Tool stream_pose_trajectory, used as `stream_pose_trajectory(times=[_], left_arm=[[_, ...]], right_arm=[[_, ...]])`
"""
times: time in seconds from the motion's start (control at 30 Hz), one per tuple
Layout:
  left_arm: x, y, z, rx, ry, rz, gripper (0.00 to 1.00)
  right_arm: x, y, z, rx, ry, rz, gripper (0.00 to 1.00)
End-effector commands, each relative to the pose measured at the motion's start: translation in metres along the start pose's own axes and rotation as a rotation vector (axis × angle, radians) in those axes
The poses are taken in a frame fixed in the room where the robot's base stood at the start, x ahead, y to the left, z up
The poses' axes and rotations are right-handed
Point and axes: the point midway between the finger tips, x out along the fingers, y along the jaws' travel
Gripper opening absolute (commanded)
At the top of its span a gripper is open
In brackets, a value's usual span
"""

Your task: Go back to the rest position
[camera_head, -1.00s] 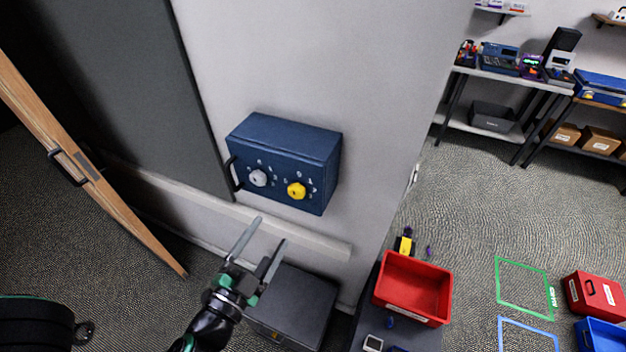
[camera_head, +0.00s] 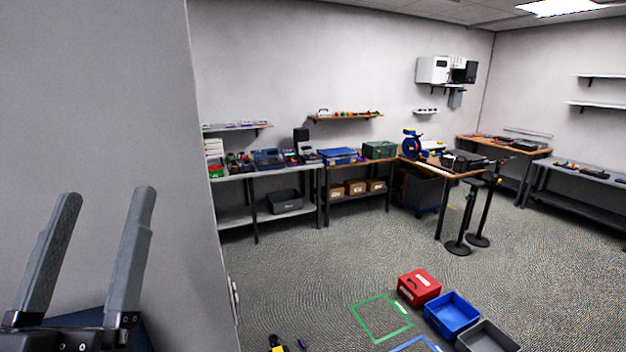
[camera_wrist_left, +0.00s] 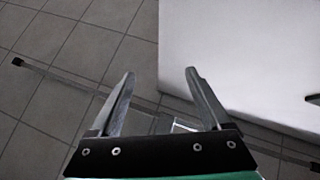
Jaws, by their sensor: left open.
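My left gripper (camera_head: 97,262) is raised at the lower left of the head view, in front of the grey wall. Its two grey fingers point up, stand apart and hold nothing. In the left wrist view the same gripper (camera_wrist_left: 160,85) is open and empty, with a tiled surface and a plain white panel beyond it. A small part of the dark blue box (camera_head: 130,322) shows behind the gripper at the lower left; its knobs are hidden. My right gripper is in neither view.
The wall's edge (camera_head: 208,190) stands right of my left gripper. Workbenches (camera_head: 250,174) with equipment line the far wall. On the floor lie a red bin (camera_head: 419,287), a blue bin (camera_head: 452,312), a grey bin (camera_head: 487,338) and a green taped square (camera_head: 381,318).

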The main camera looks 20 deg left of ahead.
Motion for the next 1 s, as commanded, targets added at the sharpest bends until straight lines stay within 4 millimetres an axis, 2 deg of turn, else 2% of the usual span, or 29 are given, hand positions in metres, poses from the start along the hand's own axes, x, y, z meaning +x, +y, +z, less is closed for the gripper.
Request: stream_pose_trajectory(times=[0.03,0.1,0.17,0.23,0.3,0.7,0.83,1.0], left_arm=[[0.011,0.011,-0.023,-0.050,0.047,0.045,0.81],[0.019,0.030,-0.049,-0.118,0.093,0.130,0.81],[0.021,0.049,-0.057,-0.163,0.101,0.214,0.81],[0.015,0.072,-0.051,-0.199,0.074,0.316,0.81],[0.040,0.073,-0.078,-0.181,0.077,0.309,0.81],[0.133,0.085,-0.180,-0.181,0.075,0.307,0.81],[0.144,0.086,-0.192,-0.181,0.075,0.306,0.81],[0.142,0.086,-0.190,-0.181,0.075,0.306,0.81]], right_arm=[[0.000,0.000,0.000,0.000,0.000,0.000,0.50],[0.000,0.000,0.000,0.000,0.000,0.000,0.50],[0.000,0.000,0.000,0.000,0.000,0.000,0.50],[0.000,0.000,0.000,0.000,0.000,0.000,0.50],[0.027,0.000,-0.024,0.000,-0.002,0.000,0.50],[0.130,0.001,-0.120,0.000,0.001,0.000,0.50],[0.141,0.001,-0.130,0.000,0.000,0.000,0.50],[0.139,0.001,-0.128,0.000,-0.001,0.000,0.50]])
